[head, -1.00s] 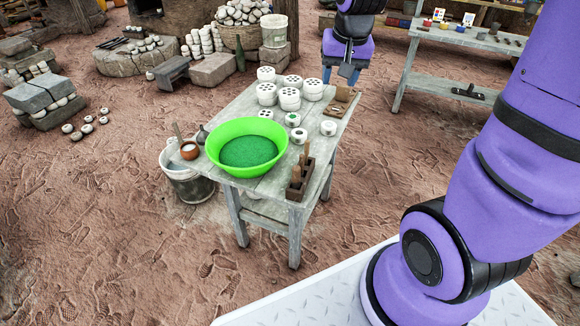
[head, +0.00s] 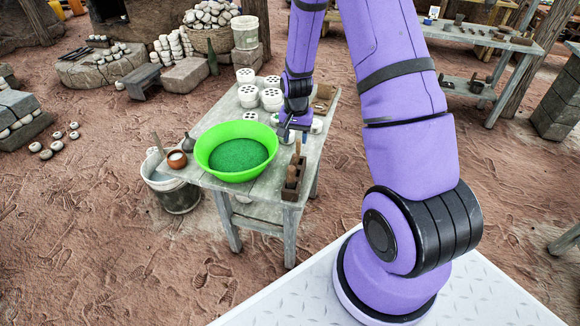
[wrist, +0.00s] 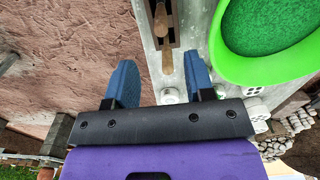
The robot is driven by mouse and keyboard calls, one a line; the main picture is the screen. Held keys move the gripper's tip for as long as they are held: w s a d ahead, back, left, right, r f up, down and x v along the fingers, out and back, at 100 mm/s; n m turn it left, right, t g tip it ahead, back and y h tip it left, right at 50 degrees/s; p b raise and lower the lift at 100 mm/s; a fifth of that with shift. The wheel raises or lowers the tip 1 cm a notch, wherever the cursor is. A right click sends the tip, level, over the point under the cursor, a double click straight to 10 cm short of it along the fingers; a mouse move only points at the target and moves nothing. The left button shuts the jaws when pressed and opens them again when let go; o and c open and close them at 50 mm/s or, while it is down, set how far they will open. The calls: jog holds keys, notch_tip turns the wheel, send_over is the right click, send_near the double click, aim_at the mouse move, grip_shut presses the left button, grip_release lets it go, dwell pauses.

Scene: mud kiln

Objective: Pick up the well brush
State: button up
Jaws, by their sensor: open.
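I cannot tell for certain which one is the well brush. In the wrist view the holder (wrist: 174,35) is at the top, with one light wooden handle (wrist: 167,62) pointing toward the gap between my fingers. My gripper (head: 294,132) is above the table, just beyond the holder, pointing down. In the wrist view its two blue fingers (wrist: 160,75) are spread apart, with nothing held between them.
The green basin (head: 236,150) stands close to the left of the holder. White perforated pots (head: 247,97) crowd the table's far end. A small brown pot (head: 177,159) sits at the left edge. A bucket (head: 172,188) stands on the ground beside the table (head: 262,196).

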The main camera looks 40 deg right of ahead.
aim_at(295, 154)
notch_tip(295, 154, down, 11)
jog(key=shift+r, duration=0.2)
dwell(0.5)
jog(key=c, duration=0.9)
